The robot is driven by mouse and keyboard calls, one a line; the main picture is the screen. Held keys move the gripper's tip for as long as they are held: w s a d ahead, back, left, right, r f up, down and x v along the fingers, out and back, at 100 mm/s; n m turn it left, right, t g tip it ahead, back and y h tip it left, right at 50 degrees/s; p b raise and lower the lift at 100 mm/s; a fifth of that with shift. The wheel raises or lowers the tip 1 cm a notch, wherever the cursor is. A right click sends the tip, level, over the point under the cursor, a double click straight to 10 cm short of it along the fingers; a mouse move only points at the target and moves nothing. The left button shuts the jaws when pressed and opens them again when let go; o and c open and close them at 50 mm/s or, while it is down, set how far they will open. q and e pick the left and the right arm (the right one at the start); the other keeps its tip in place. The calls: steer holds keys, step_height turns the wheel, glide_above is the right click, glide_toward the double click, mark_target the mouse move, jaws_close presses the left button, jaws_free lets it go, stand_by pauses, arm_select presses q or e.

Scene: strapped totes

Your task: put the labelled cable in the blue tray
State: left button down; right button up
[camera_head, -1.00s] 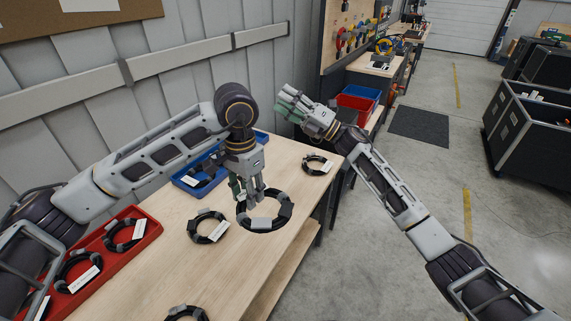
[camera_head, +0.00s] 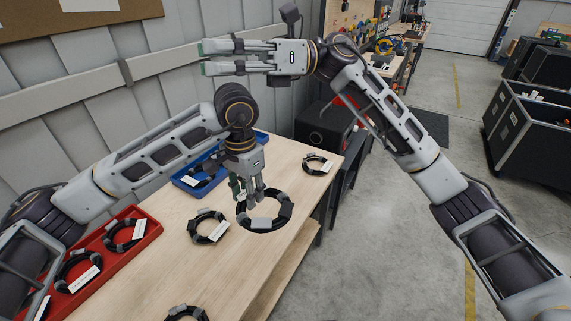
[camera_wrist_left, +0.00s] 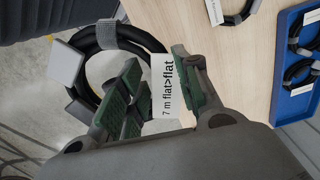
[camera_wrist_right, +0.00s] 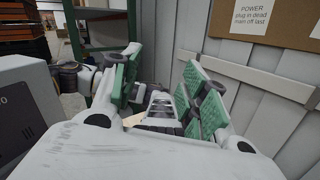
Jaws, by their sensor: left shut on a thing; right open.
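My left gripper (camera_head: 250,194) is shut on a black coiled cable (camera_head: 284,212) with grey wraps, at the table's right side. In the left wrist view the coil (camera_wrist_left: 88,72) hangs by the green finger pads, and its white label (camera_wrist_left: 167,88) reads "7 m flat>flat". The blue tray (camera_head: 184,186) lies behind and left of this gripper, partly hidden by my left arm. It also shows in the left wrist view (camera_wrist_left: 278,62), with cables in it. My right gripper (camera_head: 205,58) is open and empty, raised in front of the wall, fingers pointing left.
A red tray (camera_head: 152,232) at the left holds several labelled cables. Loose coils lie on the table (camera_head: 170,262): one left of the held cable (camera_head: 203,228), one at the back right (camera_head: 317,164), one at the front (camera_head: 186,313). Black cases (camera_head: 530,120) stand far right.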

steer(key=s+f+n+t+h, duration=0.1)
steer(key=s+f+n+h, duration=0.2)
steer(key=s+n+h, duration=0.45)
steer(key=s+f+n+h, duration=0.2)
steer(key=s+n+h, duration=0.15)
steer(key=s, duration=0.75)
steer(key=n+t+h, duration=0.7)
steer(key=n+t, duration=0.1)
glide_above(284, 201)
steer(key=s, duration=0.1)
step_height(284, 201, down, 15)
steer(key=shift+s+d+r, duration=0.1)
steer(key=shift+s+d, duration=0.05)
steer(key=shift+d, duration=0.05)
steer(key=shift+w+a+f, duration=0.1)
steer(key=shift+w+f, duration=0.1)
steer(key=shift+f, duration=1.8)
steer(key=shift+w+a+f, duration=0.1)
steer(key=shift+w+f, duration=0.15)
steer(key=shift+f, duration=1.7)
steer(key=shift+w+f, duration=0.2)
steer(key=shift+f, duration=1.8)
